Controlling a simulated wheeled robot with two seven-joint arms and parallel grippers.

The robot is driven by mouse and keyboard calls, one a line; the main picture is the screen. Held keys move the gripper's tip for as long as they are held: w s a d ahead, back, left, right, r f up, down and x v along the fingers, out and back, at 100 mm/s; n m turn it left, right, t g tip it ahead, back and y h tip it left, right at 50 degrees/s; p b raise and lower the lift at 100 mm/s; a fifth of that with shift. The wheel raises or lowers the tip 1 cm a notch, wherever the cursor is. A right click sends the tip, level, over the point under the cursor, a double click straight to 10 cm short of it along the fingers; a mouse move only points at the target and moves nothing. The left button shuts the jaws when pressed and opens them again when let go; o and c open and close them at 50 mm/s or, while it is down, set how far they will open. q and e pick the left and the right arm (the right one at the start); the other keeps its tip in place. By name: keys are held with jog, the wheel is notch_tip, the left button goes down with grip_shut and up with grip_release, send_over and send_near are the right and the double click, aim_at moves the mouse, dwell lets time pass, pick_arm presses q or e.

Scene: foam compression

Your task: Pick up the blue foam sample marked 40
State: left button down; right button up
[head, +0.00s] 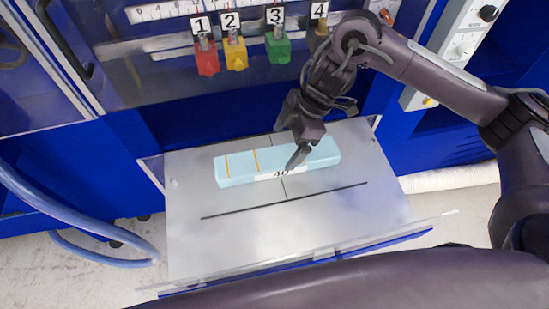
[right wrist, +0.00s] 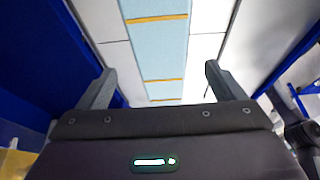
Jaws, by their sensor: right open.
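The light blue foam sample (head: 240,168) lies lengthwise, left to right, on the grey metal plate. It has orange lines and a white label reading 40, partly covered by my right gripper. My right gripper (head: 298,158) is over the right half of the sample, pointing down. In the right wrist view, the foam (right wrist: 160,50) runs between the two open fingers (right wrist: 158,88), with clear space on both sides. The head view does not show whether the fingers touch the foam. My left gripper is not in view.
The grey plate (head: 300,225) has a dark line and free room in front of the foam. Behind hang numbered colored tags: red (head: 206,60), yellow (head: 236,54), green (head: 278,48). Blue hoses (head: 90,222) lie at left. A clear panel edge (head: 300,256) crosses the front.

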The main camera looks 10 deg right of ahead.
aim_at(278, 156)
jog(key=shift+a+f, duration=0.25)
jog(key=shift+f, duration=0.25)
jog(key=shift+s+a+f+p, duration=0.1)
jog(key=shift+f+p, duration=0.2)
jog(key=shift+p, duration=0.1)
jog(key=p+x, duration=0.1)
jog(key=x, duration=0.2)
jog(key=shift+a+f, duration=0.1)
jog(key=shift+f, duration=0.2)
jog(key=shift+a+f, duration=0.1)
jog(key=shift+f, duration=0.3)
jog(key=shift+c, duration=0.4)
jog(key=c, duration=1)
